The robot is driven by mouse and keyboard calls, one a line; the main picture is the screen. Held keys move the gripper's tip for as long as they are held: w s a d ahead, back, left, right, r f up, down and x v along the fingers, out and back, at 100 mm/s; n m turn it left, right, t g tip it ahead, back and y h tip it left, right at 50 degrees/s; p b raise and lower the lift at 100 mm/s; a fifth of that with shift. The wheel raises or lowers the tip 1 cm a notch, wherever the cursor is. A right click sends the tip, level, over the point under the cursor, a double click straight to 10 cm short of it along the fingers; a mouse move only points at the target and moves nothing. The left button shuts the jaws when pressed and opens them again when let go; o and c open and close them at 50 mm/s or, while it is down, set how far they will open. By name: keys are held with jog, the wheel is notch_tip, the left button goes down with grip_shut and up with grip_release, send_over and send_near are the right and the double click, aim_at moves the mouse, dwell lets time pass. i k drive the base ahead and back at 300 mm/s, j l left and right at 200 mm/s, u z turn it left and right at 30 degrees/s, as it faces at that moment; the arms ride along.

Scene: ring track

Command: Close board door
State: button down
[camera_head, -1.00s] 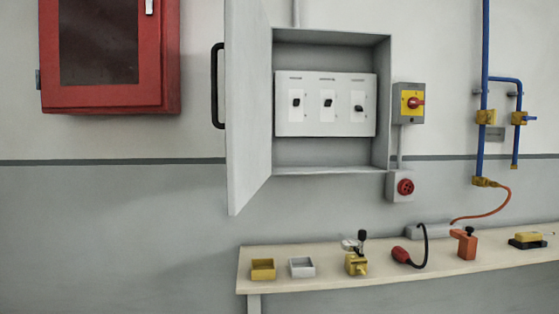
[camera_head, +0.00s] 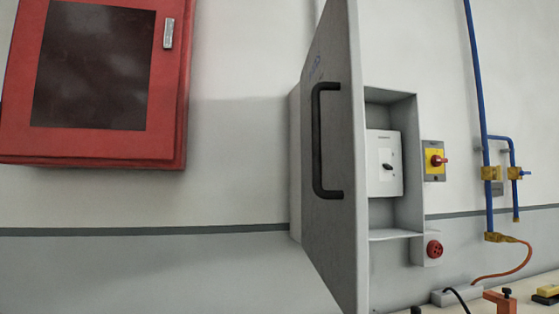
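The grey board door (camera_head: 343,180) stands wide open, hinged on the left side of the wall-mounted board box (camera_head: 405,215), and sticks out toward me. Its black bar handle (camera_head: 318,140) is on the outer face, which I now see at a slant. Behind the door's free edge, part of the white switch panel (camera_head: 384,163) shows inside the box, with one black switch visible. The door hides the rest of the panel. My gripper is not in view.
A red cabinet (camera_head: 95,80) hangs on the wall at left. A red-and-yellow switch (camera_head: 433,160), a red socket (camera_head: 433,249) and blue pipes (camera_head: 487,130) are right of the box. A workbench (camera_head: 530,306) with items is at bottom right. The wall between cabinet and door is bare.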

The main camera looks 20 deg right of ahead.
aim_at(334, 239)
jog(key=k+j, duration=0.1)
jog(key=k, duration=0.35)
jog(key=k+j, duration=0.15)
jog(key=k, duration=0.3)
jog(key=k+j, duration=0.1)
jog(key=k, duration=0.35)
